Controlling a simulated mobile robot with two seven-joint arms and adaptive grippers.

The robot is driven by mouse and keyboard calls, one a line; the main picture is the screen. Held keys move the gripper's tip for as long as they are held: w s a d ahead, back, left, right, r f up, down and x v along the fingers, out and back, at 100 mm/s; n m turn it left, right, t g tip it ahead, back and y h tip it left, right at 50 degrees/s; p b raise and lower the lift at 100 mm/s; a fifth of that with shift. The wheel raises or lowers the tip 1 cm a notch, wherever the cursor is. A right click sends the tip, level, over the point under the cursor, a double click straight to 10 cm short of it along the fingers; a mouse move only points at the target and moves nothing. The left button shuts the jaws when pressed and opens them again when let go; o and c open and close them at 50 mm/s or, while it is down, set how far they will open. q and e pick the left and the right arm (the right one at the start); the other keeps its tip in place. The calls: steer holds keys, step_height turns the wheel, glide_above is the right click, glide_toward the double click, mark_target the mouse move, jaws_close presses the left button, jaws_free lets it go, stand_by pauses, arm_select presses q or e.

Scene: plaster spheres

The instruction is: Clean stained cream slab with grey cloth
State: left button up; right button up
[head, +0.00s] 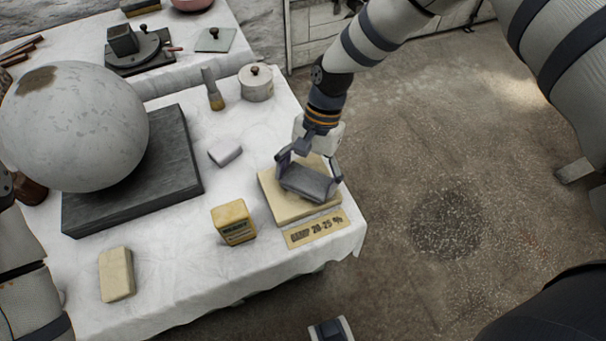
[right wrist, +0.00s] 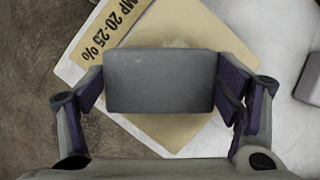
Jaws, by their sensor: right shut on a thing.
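The cream slab (head: 275,208) lies flat near the right edge of the white-covered table; it also shows in the right wrist view (right wrist: 180,137). A darker tan patch shows on it beyond the cloth in the right wrist view. My right gripper (head: 308,180) is shut on the grey cloth (head: 306,184), which looks like a thick folded pad. In the right wrist view the cloth (right wrist: 160,82) sits between both fingers and hides the slab's middle. The cloth is over the slab, on it or just above; I cannot tell which. My left gripper is out of view.
A printed card (head: 316,229) lies in front of the slab. A yellow box (head: 234,222), a pale grey block (head: 225,152), a cream block (head: 117,274), a brush (head: 212,90) and a lidded pot (head: 256,83) stand around. A big plaster sphere (head: 75,125) sits on a dark slab (head: 175,160).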

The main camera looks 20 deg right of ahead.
steer(key=shift+f, duration=0.2)
stand_by(0.3)
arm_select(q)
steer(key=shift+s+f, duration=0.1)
arm_select(e)
steer(key=shift+a, duration=0.1)
steer(key=shift+w+a+b, duration=0.45)
steer(key=shift+w+a, duration=0.2)
steer(key=shift+w, duration=0.15)
steer(key=shift+s+d+r+p, duration=0.25)
steer(key=shift+s+d+p, duration=0.25)
steer(key=shift+s+d, duration=0.1)
steer(key=shift+s+d+f+p, duration=0.15)
steer(key=shift+s+d+p, duration=0.25)
steer(key=shift+s+d, duration=0.55)
steer(key=shift+s+f, duration=0.1)
steer(key=shift+w+a+f, duration=0.15)
steer(key=shift+w+a, duration=0.1)
steer(key=shift+a, duration=0.1)
arm_select(q)
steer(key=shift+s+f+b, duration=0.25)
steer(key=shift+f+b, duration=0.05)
steer(key=shift+b, duration=0.5)
arm_select(e)
steer(key=shift+w+a+r, duration=0.2)
steer(key=shift+w+a, duration=1)
steer(key=shift+w, duration=0.2)
steer(key=shift+f, duration=0.1)
